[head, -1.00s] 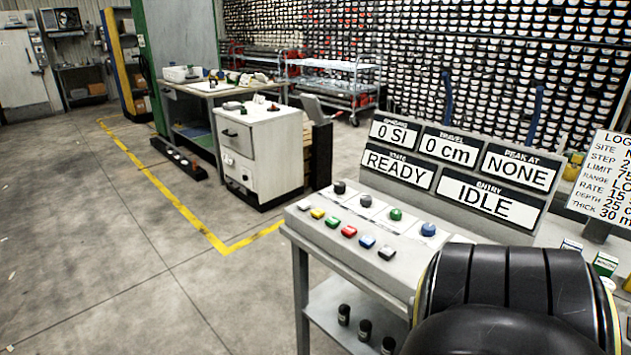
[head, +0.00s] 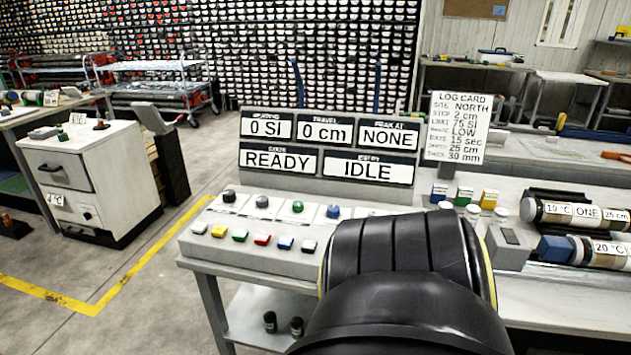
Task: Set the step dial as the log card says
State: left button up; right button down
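The log card (head: 457,128) stands upright on the bench and reads NORTH, step 2 cm, limit 75 SI, range LOW, 15 sec, 25 cm, 30 mm. A sloped grey console (head: 200,246) carries a back row of round dials: a black dial (head: 229,195), a grey dial (head: 262,201), a green dial (head: 298,206) and a blue dial (head: 333,211). Their labels are too small to read, so I cannot tell which is the step dial. The display panel (head: 330,146) reads 0 SI, 0 cm, NONE, READY, IDLE. Neither gripper is in view.
Coloured push buttons (head: 262,239) line the console's front. My black arm link covers the console's right end. Small coloured boxes (head: 464,196) and labelled core liners (head: 575,213) lie to the right. A drawer cabinet (head: 100,180) stands left, with open floor between.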

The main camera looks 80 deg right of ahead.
aim_at(262, 201)
jog(key=z, duration=2.2)
